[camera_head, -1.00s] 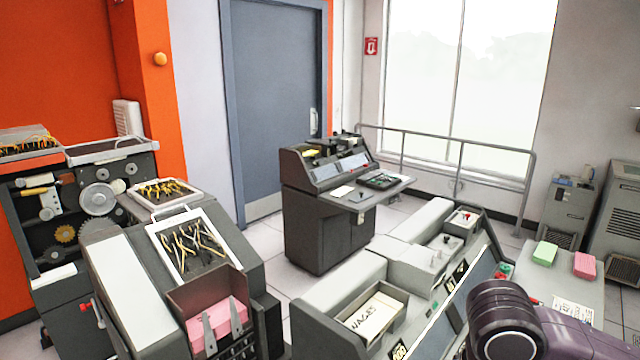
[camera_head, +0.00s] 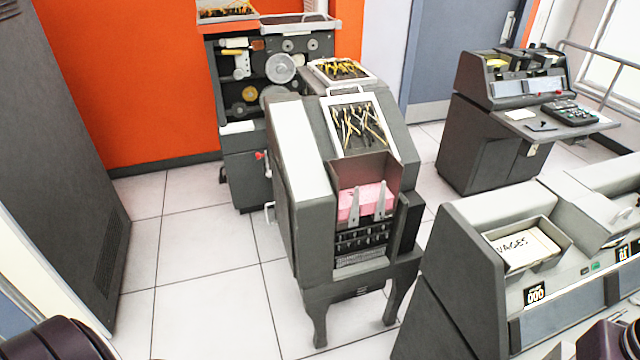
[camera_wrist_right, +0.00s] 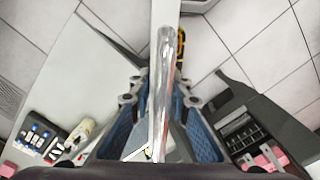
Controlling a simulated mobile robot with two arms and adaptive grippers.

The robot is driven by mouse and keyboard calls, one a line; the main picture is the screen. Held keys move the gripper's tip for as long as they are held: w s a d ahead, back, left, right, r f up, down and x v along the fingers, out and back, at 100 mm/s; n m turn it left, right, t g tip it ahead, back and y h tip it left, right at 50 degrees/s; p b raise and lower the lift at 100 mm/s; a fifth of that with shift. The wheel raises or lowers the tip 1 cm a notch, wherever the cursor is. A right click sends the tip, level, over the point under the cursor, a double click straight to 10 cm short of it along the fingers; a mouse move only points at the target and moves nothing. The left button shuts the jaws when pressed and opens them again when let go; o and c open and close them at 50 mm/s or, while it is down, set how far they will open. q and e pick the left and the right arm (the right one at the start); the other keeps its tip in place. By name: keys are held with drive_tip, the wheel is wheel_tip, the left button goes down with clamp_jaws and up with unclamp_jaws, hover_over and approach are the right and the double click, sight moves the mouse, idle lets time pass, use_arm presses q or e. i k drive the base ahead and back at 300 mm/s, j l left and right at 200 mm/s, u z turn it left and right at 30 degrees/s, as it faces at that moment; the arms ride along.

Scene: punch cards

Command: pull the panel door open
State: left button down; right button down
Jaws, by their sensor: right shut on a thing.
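In the right wrist view, my right gripper (camera_wrist_right: 160,100) is shut on a shiny metal bar handle (camera_wrist_right: 165,50), with its blue-padded fingers on either side. A pale narrow edge (camera_wrist_right: 165,12) runs up from the bar to the top of the picture; it may be the panel door seen nearly edge-on. How far the door stands open cannot be told. My right gripper does not show in the head view; only dark parts of my arms are at its lower corners. My left gripper is out of view.
A dark vented cabinet (camera_head: 75,150) stands at the left. A grey machine with pink cards (camera_head: 365,200) stands in the middle, and a long console (camera_head: 465,270) at the right. The tiled floor (camera_head: 190,290) between cabinet and middle machine is clear.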

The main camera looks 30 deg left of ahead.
sight(288, 213)
drive_tip(key=u, duration=1.25)
drive_tip(key=i+j+z, duration=0.8)
drive_tip(key=j, duration=0.25)
drive_tip(key=k+l, duration=0.05)
drive_tip(key=k, duration=0.05)
